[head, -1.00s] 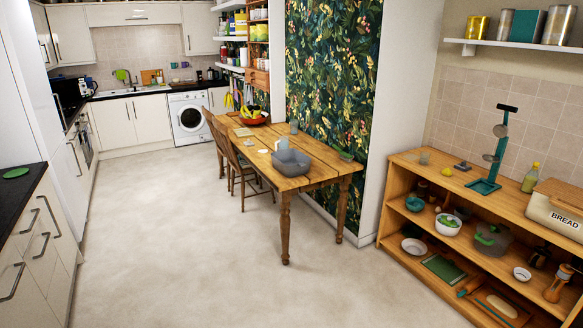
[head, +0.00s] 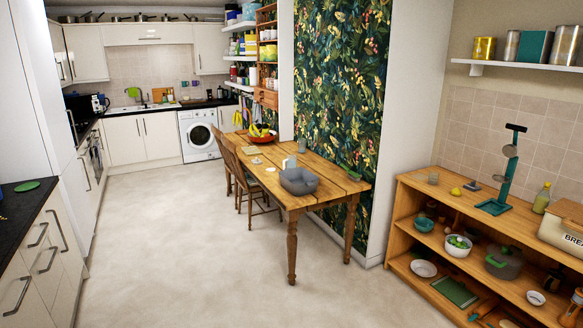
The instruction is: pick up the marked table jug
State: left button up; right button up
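On the wooden dining table (head: 328,187), a small pale jug-like vessel (head: 290,161) stands just behind a grey basin (head: 299,182). The basin partly covers its lower part. A small clear or bluish glass (head: 301,145) stands further back near the patterned wall. No mark on any vessel can be made out, so I cannot tell for certain which one is the marked jug. Neither of my grippers is in view.
Wooden chairs (head: 243,181) stand along the table's left side, with a fruit bowl (head: 262,136) at its far end. A low open shelf unit (head: 410,213) stands on the right, counter drawers (head: 42,250) on the left. The floor (head: 190,255) between is clear.

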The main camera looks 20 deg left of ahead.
aim_at(290, 160)
jog(key=i+j+u, duration=0.65)
jog(key=i, duration=0.2)
jog(key=i+j+u, duration=0.35)
jog(key=i, duration=0.15)
jog(key=i+u, duration=0.3)
jog(key=i, duration=0.2)
jog(key=i+u, duration=0.15)
jog(key=i, duration=2.1)
jog(key=i+l+z, duration=0.1)
jog(key=i+z, duration=0.6)
jog(key=z, duration=0.25)
jog(key=i+j+z, duration=0.15)
jog(key=i+z, duration=0.3)
jog(key=i+j+z, duration=0.25)
jog(key=z, duration=0.2)
jog(key=i+j+z, duration=0.15)
jog(key=z, duration=0.15)
jog(key=i+j+z, duration=0.25)
jog(key=i+l, duration=0.05)
